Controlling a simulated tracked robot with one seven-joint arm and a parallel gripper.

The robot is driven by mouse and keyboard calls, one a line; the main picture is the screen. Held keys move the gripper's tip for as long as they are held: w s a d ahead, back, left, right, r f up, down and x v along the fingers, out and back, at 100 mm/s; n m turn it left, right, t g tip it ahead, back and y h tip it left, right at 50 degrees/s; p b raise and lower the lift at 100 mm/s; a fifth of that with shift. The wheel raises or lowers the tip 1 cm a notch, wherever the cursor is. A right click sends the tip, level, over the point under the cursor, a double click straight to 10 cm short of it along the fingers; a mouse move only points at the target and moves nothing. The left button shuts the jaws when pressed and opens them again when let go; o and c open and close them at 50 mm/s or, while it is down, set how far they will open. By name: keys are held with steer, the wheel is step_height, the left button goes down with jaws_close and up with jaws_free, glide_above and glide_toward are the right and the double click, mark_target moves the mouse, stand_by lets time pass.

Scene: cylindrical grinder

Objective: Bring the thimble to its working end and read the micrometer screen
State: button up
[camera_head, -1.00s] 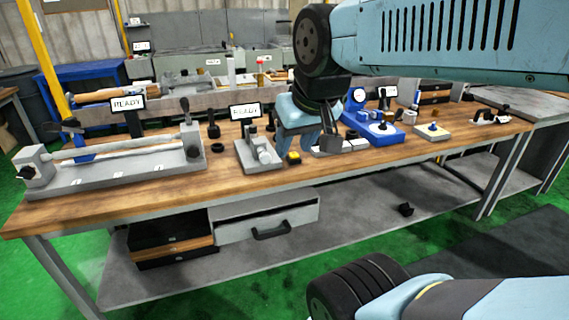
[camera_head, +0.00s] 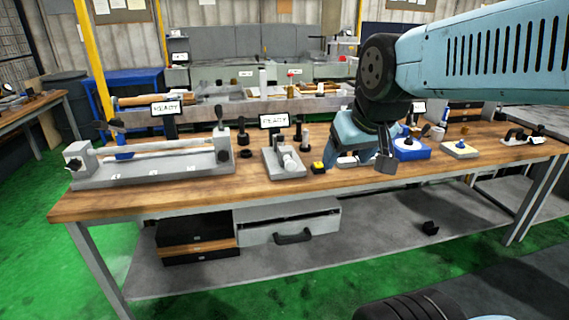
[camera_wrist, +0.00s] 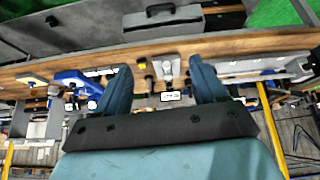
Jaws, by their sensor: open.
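A small grey bench instrument (camera_head: 284,168) stands mid-table with a pale cylinder (camera_head: 291,159) on it, perhaps the thimble. Its small screen (camera_head: 274,121) seems to read READY. I take it for the micrometer, but cannot be sure. My gripper (camera_head: 355,145), with blue fingers, is to the right of it and apart from it. In the wrist view my open gripper (camera_wrist: 162,85) shows both fingers wide apart and nothing held. The grey instrument (camera_wrist: 168,68) and its screen (camera_wrist: 171,96) appear in the gap between the fingers, farther off, upside down.
A long grey fixture (camera_head: 150,170) with a bar and its own READY screen (camera_head: 165,108) fills the left of the table. A yellow-topped block (camera_head: 318,167) sits right of the instrument. A blue gauge stand (camera_head: 412,150) and a pale block (camera_head: 460,149) are farther right.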

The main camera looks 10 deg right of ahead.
mark_target(291, 167)
steer(key=w+f+n+t, duration=0.3)
steer(key=w+f, duration=0.3)
steer(key=w, duration=0.7)
steer(key=w+f+n+t, duration=0.3)
steer(key=w+f, duration=0.2)
steer(key=w, duration=0.9)
steer(key=w+f+n+t, duration=0.2)
steer(key=w+f+t, duration=0.1)
steer(key=f, duration=0.5)
steer(key=w+f+n+t, duration=0.3)
steer(key=f, duration=0.6)
steer(key=w, duration=1.3)
steer(key=shift+w+r, duration=0.15)
steer(key=shift+w, duration=0.1)
steer(key=c, duration=1)
steer(key=shift+c, duration=0.2)
